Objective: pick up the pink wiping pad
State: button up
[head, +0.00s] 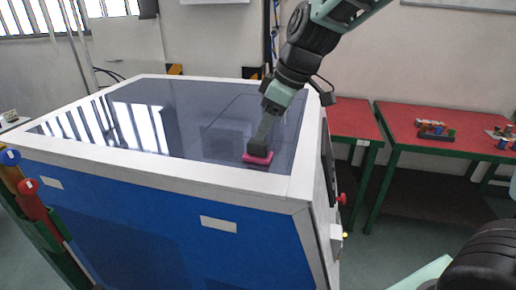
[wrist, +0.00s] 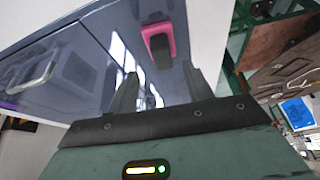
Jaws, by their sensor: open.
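The pink wiping pad (head: 257,158) lies on the dark glossy top of the blue and white generator cabinet, near its front right corner. A dark block, which looks like its handle, stands on it. In the wrist view the pad (wrist: 147,29) is beyond my fingertips, with its dark handle pointing toward me. My gripper (head: 265,132) comes down over the pad from the upper right. In the wrist view my gripper (wrist: 161,78) is open, with nothing between its fingers. The head view does not show clearly whether the fingers touch the handle.
The cabinet's white rim (head: 170,172) runs close in front of the pad. Red tables (head: 395,118) with small parts stand at the right. Red and blue knobs (head: 32,200) are at the left. The rest of the dark top is clear.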

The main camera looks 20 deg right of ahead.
aim_at(258, 143)
jog(key=shift+s+p+x, duration=0.1)
jog(key=shift+p+x, duration=0.4)
jog(key=shift+x, duration=0.9)
jog(key=shift+s+p+x, duration=0.15)
jog(key=shift+p+x, duration=0.35)
jog(key=shift+x, duration=0.95)
jog(key=c, duration=0.7)
